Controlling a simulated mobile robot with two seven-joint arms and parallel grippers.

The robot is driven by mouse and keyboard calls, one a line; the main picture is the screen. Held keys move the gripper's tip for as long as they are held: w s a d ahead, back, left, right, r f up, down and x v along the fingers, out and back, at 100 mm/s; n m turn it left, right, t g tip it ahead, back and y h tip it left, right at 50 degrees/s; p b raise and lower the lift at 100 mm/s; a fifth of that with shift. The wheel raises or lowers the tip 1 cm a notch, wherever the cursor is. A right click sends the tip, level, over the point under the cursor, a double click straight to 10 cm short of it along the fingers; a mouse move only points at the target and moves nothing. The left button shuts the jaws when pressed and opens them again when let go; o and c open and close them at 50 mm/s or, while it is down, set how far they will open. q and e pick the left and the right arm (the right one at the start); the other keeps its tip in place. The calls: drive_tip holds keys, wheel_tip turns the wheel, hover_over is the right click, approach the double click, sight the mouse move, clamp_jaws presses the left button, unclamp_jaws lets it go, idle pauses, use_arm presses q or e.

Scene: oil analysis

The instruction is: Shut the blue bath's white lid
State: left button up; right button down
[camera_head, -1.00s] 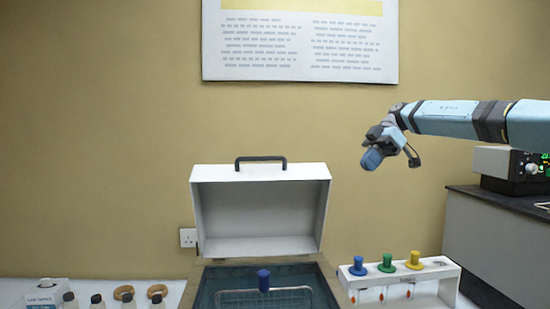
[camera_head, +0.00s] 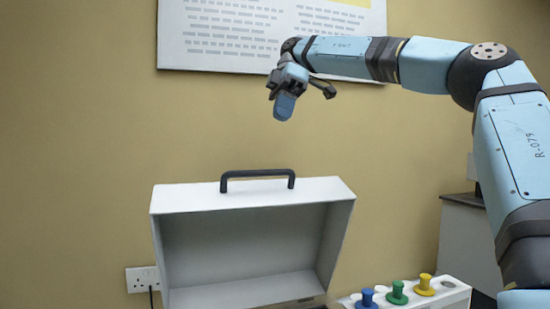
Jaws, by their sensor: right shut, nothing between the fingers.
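The bath's white lid (camera_head: 183,199) stands open and upright, its hollow inner side facing me. A black handle (camera_head: 257,174) runs along its top edge. The blue bath itself is almost wholly below the lower edge of the picture. My right gripper (camera_head: 284,106) is above the lid and a little right of its handle, pointing down. It is shut and empty, well apart from the lid. My left gripper is not in view.
A white rack with blue, green (camera_head: 397,292) and yellow (camera_head: 424,284) knobs stands right of the lid. A wall socket (camera_head: 142,279) is at the left. A poster (camera_head: 200,36) hangs behind my right arm. A grey cabinet (camera_head: 466,245) stands at the right.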

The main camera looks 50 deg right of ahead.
approach(281, 187)
drive_tip(key=w+a, duration=0.2)
drive_tip(key=shift+s+a+f+b, duration=0.3)
drive_tip(key=shift+s+a+f, duration=0.15)
drive_tip(key=shift+s+f, duration=0.15)
drive_tip(key=shift+s+a+f+b, duration=0.3)
drive_tip(key=shift+s+a+f, duration=0.15)
drive_tip(key=shift+s+f, duration=0.15)
drive_tip(key=shift+s+a+f, duration=0.2)
drive_tip(key=shift+s, duration=0.2)
drive_tip(key=shift+w, duration=0.15)
drive_tip(key=shift+f, duration=0.1)
